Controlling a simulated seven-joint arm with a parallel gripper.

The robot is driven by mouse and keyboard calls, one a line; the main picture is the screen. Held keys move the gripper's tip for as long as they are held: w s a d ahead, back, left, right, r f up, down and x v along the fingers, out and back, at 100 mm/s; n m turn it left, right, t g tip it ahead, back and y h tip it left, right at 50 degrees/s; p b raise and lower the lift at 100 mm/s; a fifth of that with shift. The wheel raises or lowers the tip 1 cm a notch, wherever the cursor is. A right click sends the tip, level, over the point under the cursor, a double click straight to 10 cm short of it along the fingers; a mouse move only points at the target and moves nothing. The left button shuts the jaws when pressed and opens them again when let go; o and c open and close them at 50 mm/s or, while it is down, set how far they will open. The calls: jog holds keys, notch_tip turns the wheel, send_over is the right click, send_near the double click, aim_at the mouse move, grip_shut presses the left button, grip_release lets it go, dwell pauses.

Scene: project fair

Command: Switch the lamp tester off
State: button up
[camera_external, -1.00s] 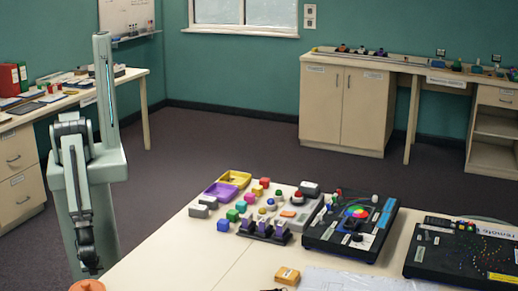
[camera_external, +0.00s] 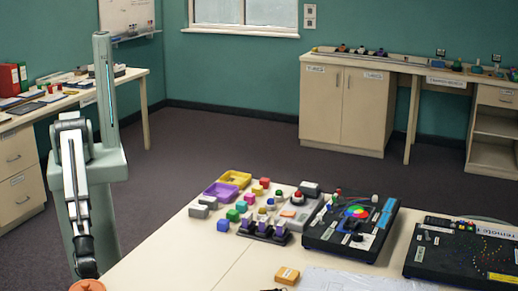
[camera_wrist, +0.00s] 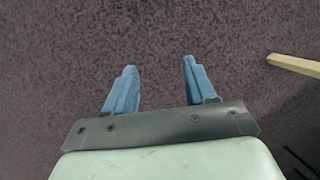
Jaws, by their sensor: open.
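My gripper (camera_wrist: 159,72) is open and empty in the wrist view, its two blue fingers apart over the dark speckled carpet. In the external view my arm stands at the left, beside the near table, and the fingers cannot be made out. I cannot tell which device is the lamp tester, as labels are too small to read. Candidates on the near table are a black panel (camera_external: 318,234) with a coloured disc and several knobs, a dark base with three purple parts (camera_external: 263,229), and a second black panel (camera_external: 432,258) at the right edge. No switch position is readable.
The near table (camera_external: 222,262) also holds coloured blocks, a yellow tray (camera_external: 235,178), a purple tray (camera_external: 221,190) and a small orange-yellow box (camera_external: 287,275). A side desk stands at the left. Cabinets line the back wall.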

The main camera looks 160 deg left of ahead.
jog(key=w+r+n+t, duration=0.1)
jog(key=w+r+t, duration=0.1)
jog(key=w+r, duration=0.95)
jog(key=w+r+n+t, duration=0.2)
jog(key=w+r, duration=0.6)
jog(key=w, duration=0.7)
jog(key=w+a+r+n+t, duration=0.1)
jog(key=w+r, duration=0.4)
jog(key=r, duration=0.5)
jog(key=w+a+r+n+t, duration=0.1)
jog(key=w+a+r, duration=0.1)
jog(key=w+r, duration=0.6)
jog(key=w+a+r+n+t, duration=0.1)
jog(key=w+r+t, duration=0.15)
jog(key=r, duration=0.95)
notch_tip(320, 180, up, 11)
jog(key=g+y, duration=0.2)
jog(key=y, duration=0.1)
send_over(287, 213)
jog(key=s+d, duration=0.4)
jog(key=s, duration=0.1)
jog(key=shift+n, duration=0.3)
jog(key=x, duration=1.3)
jog(key=shift+w+f, duration=0.2)
jog(key=shift+w, duration=0.05)
